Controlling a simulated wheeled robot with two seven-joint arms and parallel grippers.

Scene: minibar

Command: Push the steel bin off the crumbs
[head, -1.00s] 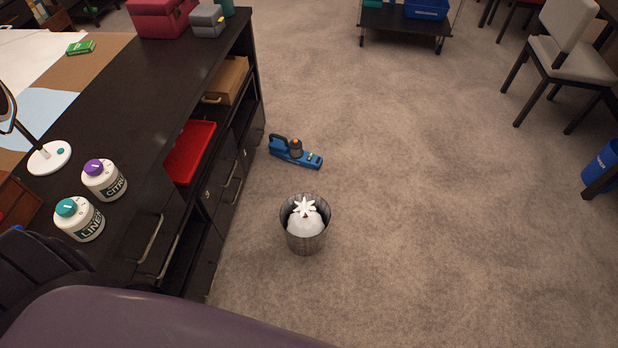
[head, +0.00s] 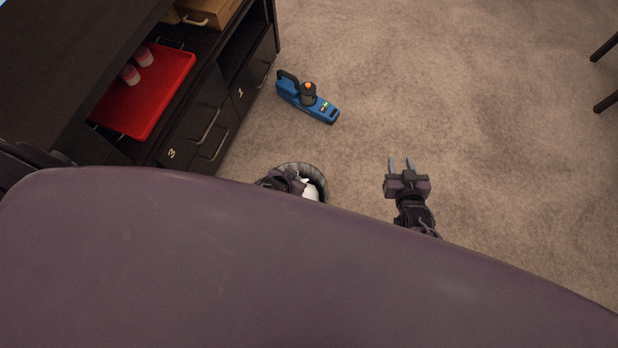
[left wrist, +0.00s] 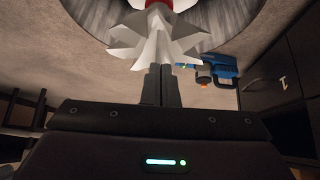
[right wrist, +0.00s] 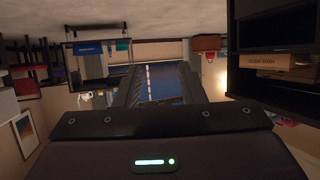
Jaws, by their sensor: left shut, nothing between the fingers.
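The steel bin (head: 320,179) stands on the carpet, mostly hidden behind my purple body and left gripper. White crumpled rubbish (head: 311,193) shows inside it. My left gripper (head: 284,178) overlaps the bin's left side in the head view. In the left wrist view its fingers (left wrist: 160,70) are shut and empty, close to the white rubbish (left wrist: 158,40), with the bin's grey wall (left wrist: 215,20) behind; I cannot tell whether they touch. My right gripper (head: 401,163) is open and empty above the carpet, right of the bin. No crumbs are visible.
A blue handheld device (head: 308,97) lies on the carpet beyond the bin. The dark cabinet (head: 200,125) with a red tray (head: 150,95) stands on the left. Dark furniture legs (head: 605,75) show at the right edge. The carpet between is clear.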

